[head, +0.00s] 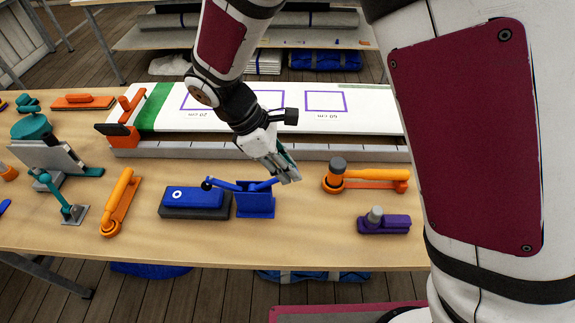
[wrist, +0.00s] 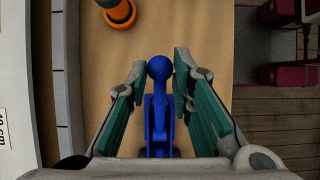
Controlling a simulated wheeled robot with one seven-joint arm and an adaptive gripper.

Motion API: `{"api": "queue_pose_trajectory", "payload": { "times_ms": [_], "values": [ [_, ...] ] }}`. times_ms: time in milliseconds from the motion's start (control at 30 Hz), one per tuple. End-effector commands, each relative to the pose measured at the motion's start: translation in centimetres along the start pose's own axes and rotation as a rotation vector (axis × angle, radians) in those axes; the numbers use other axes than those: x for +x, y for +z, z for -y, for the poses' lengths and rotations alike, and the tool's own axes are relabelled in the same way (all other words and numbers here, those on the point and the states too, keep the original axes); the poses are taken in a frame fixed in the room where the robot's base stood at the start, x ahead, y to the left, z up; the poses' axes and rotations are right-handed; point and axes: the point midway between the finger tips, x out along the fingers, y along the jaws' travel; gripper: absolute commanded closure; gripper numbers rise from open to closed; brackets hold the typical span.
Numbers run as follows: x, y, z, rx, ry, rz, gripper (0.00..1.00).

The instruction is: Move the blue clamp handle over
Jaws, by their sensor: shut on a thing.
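The blue clamp (head: 255,204) stands on the wooden table, right of a blue block on a dark base. Its blue handle (head: 261,185) reaches right, up to my gripper (head: 287,172). In the wrist view, the blue handle (wrist: 159,105) with its round knob lies between the two teal finger pads of my gripper (wrist: 159,66). The fingers are shut on it near the knob, one on each side. In the head view, the fingers hide the handle's right end. A thin blue arm with a black ball tip points left from the clamp, over the blue block.
The blue block (head: 192,198) is close on the left, and an orange clamp (head: 118,203) stands beyond it. Another orange clamp (head: 367,181) and a purple clamp (head: 385,223) are on the right. A white board with purple squares (head: 365,102) lies behind. Bare table lies in front.

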Motion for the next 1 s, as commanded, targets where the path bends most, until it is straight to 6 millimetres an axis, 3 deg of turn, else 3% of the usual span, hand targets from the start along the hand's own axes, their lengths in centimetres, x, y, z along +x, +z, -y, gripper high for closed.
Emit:
{"api": "queue_pose_trajectory", "payload": {
  "times_ms": [500, 1000],
  "values": [
    [-3.1, -1.0, 0.0, -0.001, 0.003, -0.005, 0.94],
    [-3.5, -1.2, 0.0, 0.0, 0.002, -0.003, 0.94]
  ]
}}
